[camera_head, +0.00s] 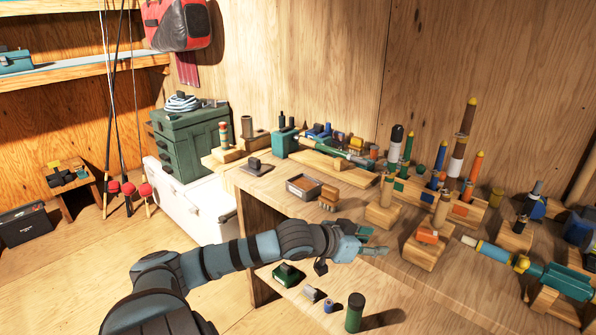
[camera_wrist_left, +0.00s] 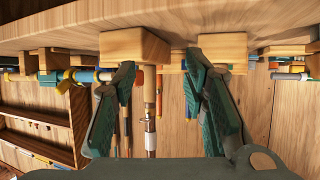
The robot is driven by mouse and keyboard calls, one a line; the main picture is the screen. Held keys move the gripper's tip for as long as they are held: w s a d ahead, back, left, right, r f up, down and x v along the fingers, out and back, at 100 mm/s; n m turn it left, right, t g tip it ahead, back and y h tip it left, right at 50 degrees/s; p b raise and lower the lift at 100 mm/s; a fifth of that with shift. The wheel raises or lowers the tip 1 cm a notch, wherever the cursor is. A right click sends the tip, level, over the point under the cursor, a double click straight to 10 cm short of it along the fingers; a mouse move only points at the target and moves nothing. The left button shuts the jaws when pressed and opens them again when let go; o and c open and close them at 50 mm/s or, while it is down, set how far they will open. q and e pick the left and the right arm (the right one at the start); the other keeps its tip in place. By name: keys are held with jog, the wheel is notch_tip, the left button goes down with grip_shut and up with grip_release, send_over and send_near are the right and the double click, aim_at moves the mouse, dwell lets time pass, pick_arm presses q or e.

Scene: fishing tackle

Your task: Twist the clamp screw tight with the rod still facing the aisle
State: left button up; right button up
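A rod with a light-blue and yellow handle and a teal body (camera_head: 560,281) lies on wooden supports at the right of the bench, its pale tip pointing left. I cannot pick out the clamp screw with certainty. My left gripper (camera_head: 376,241) reaches over the bench's front part, left of and apart from the rod. In the left wrist view my left gripper (camera_wrist_left: 163,85) has its two green fingers spread, with nothing held between them. Behind the gap show a wooden block (camera_wrist_left: 135,47) and a brown-and-white float (camera_wrist_left: 150,115). My right gripper is not in view.
A wooden block with an orange top (camera_head: 427,236) stands just right of the gripper. Several upright floats (camera_head: 457,158) stand in a rack behind. A grey tray (camera_head: 303,187) sits on the bench. A dark green cylinder (camera_head: 354,313) stands on the lower shelf.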

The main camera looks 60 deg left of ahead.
pick_arm(q)
jog(key=s+a+f+n+g+y+p, duration=0.1)
jog(key=s+a+f+g+p, duration=0.1)
jog(key=s+f, duration=0.3)
jog(key=s+a+f+n+g+y+p, duration=0.1)
jog(key=s+f, duration=0.4)
jog(key=f, duration=0.8)
jog(key=s+a+f+g+y+p, duration=0.1)
jog(key=s+f+p, duration=0.3)
jog(key=f, duration=0.5)
jog(key=shift+s+a+f+n+g+y, duration=0.15)
jog(key=shift+s+a+n+g+y, duration=0.3)
jog(key=shift+a+g, duration=0.4)
